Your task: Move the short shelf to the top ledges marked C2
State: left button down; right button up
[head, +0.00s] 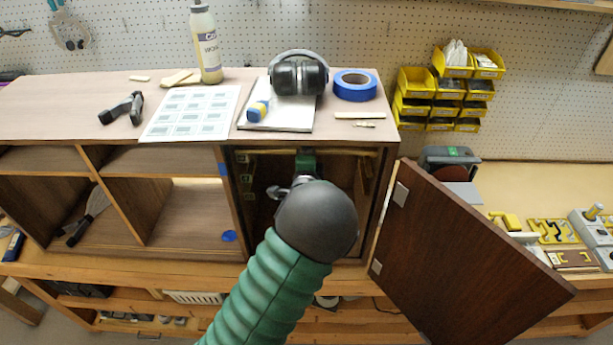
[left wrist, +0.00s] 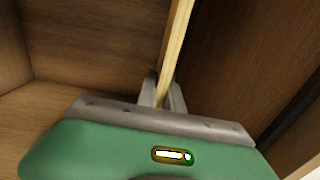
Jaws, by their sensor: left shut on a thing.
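In the left wrist view my left gripper (left wrist: 166,92) is shut on the edge of the short shelf (left wrist: 178,45), a thin pale wooden board. In the head view the green body of my left gripper (head: 306,162) is in the upper front of the right cabinet compartment; my dark wrist ball hides its fingers and much of the interior. A pale horizontal edge, apparently the shelf (head: 345,153), runs near the compartment top. Marked ledges (head: 250,170) show on the left inner wall; their labels are too small to read. Whether the shelf touches a ledge cannot be told. My right gripper is out of view.
The compartment's dark door (head: 465,255) hangs open to the right. Earmuffs (head: 298,75), blue tape (head: 354,85), a bottle (head: 206,45) and a printed sheet (head: 190,113) lie on the cabinet top. Open cubbies (head: 135,205) are at left. Yellow bins (head: 445,90) hang behind.

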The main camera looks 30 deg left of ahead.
pick_arm(q)
jog(key=shift+f+b, duration=0.6)
jog(key=shift+f, duration=0.1)
dwell(0.6)
jog(key=c, duration=1.4)
grip_release()
jog(key=o, duration=0.3)
jog(key=shift+r+p+v, duration=0.2)
jog(key=shift+p+v, duration=1.05)
jog(key=shift+v, duration=4.8)
jog(key=shift+f, duration=0.1)
